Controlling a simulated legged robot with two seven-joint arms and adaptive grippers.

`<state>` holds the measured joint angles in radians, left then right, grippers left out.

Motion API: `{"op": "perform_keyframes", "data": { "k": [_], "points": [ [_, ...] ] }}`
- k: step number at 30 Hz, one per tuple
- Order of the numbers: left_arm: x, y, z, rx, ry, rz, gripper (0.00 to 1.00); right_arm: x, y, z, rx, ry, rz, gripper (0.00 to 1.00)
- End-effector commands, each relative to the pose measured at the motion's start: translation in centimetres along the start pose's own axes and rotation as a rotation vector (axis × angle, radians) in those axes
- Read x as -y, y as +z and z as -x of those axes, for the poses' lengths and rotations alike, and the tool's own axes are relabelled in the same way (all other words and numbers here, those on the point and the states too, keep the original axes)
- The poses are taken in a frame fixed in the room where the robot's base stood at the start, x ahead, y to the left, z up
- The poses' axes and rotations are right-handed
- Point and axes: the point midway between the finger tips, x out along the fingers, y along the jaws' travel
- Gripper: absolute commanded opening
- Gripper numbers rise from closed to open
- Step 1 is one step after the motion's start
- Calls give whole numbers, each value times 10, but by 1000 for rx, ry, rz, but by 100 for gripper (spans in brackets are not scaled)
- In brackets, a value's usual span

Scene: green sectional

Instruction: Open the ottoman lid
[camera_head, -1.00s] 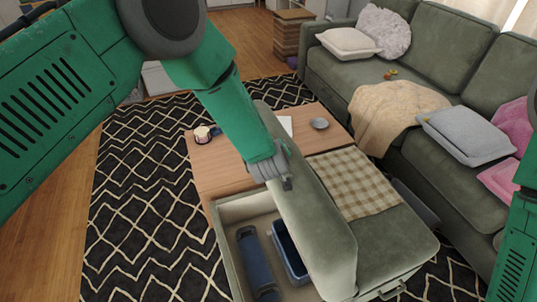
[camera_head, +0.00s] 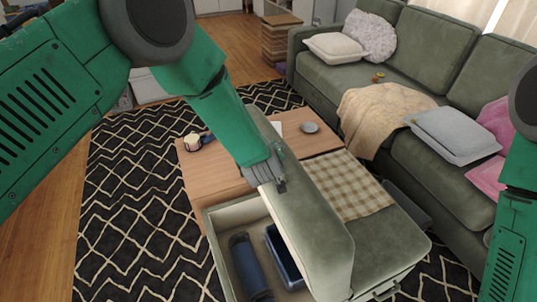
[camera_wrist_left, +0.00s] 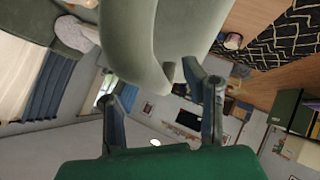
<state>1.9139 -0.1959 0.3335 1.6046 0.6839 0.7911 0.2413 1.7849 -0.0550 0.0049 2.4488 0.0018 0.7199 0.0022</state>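The ottoman (camera_head: 395,245) is green and stands at the front centre of the head view. Its lid (camera_head: 320,220), a thick green padded panel, is raised on edge. The storage box on the left is open, with a dark blue rolled item (camera_head: 248,268) and a blue bin (camera_head: 281,262) inside. My left gripper (camera_head: 277,184) is at the lid's upper edge. In the left wrist view its fingers (camera_wrist_left: 155,85) are spread apart, with the lid (camera_wrist_left: 135,35) just ahead; contact is unclear. My right gripper is out of view; only that arm shows at the right edge.
A checkered cloth (camera_head: 345,185) lies on the ottoman's right half. A wooden surface (camera_head: 212,170) behind carries a small cup (camera_head: 192,142) and a grey bowl (camera_head: 310,127). A green sofa (camera_head: 425,95) runs along the right. Patterned rug (camera_head: 130,190) is clear at left.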

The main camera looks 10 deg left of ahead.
Motion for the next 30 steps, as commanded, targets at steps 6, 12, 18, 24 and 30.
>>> {"op": "perform_keyframes", "data": {
  "k": [6,12,18,24,30],
  "points": [
    [-1,-1,41,0,3,-1,39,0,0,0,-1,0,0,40],
    [0,-2,83,-1,3,-1,39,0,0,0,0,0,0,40],
    [1,-2,108,-1,3,2,39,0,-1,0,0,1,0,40],
    [1,-2,115,-2,3,2,39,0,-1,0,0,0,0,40],
    [1,-1,115,-2,3,2,39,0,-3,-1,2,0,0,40]
  ]
}}
